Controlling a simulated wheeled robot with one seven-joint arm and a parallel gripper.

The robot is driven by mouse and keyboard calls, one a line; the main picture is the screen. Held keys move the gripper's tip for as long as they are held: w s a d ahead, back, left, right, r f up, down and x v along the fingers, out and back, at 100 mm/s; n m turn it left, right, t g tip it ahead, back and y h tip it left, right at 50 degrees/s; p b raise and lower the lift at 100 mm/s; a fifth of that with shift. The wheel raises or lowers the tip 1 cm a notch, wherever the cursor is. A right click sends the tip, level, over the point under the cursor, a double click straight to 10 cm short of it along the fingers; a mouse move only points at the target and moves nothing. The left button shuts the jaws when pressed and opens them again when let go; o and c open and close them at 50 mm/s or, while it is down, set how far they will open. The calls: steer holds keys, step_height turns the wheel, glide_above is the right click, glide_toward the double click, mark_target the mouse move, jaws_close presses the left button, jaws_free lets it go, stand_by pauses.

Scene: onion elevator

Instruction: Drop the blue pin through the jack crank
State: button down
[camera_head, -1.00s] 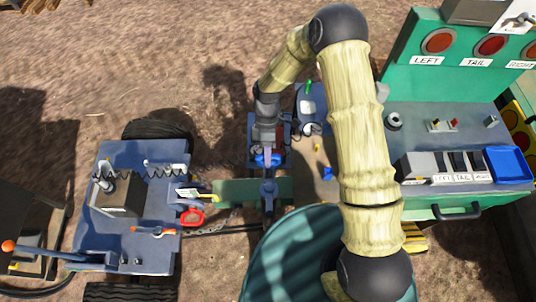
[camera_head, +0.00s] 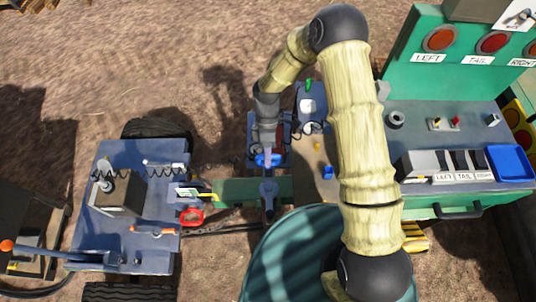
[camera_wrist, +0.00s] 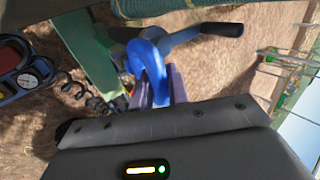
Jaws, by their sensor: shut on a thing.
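The blue pin (camera_head: 268,160) shows as a blue loop in my gripper (camera_head: 266,151), just behind the jack's top in the head view. In the wrist view the pin's thick blue loop (camera_wrist: 148,60) sits between my purple fingertips (camera_wrist: 165,84), which are shut on it. The pin's lower end is hidden. The jack crank (camera_wrist: 196,34), a grey bar with a dark grip, lies just beyond the loop in the wrist view. In the head view the jack's blue-grey top (camera_head: 268,190) stands at the green beam. I cannot tell whether pin and crank touch.
A green beam (camera_head: 233,192) runs beside the jack. A blue trailer deck (camera_head: 150,215) with a red ring (camera_head: 192,216) is at left. A workbench with a blue tray (camera_head: 511,163) is at right. A gauge (camera_wrist: 28,80) and coiled cable (camera_wrist: 98,104) show in the wrist view.

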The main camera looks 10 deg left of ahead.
steer(key=shift+f+b, duration=0.55)
steer(key=shift+f, duration=0.25)
steer(key=c, duration=0.9)
jaws_free()
steer(key=shift+r+p, duration=2.3)
steer(key=shift+r, duration=1.25)
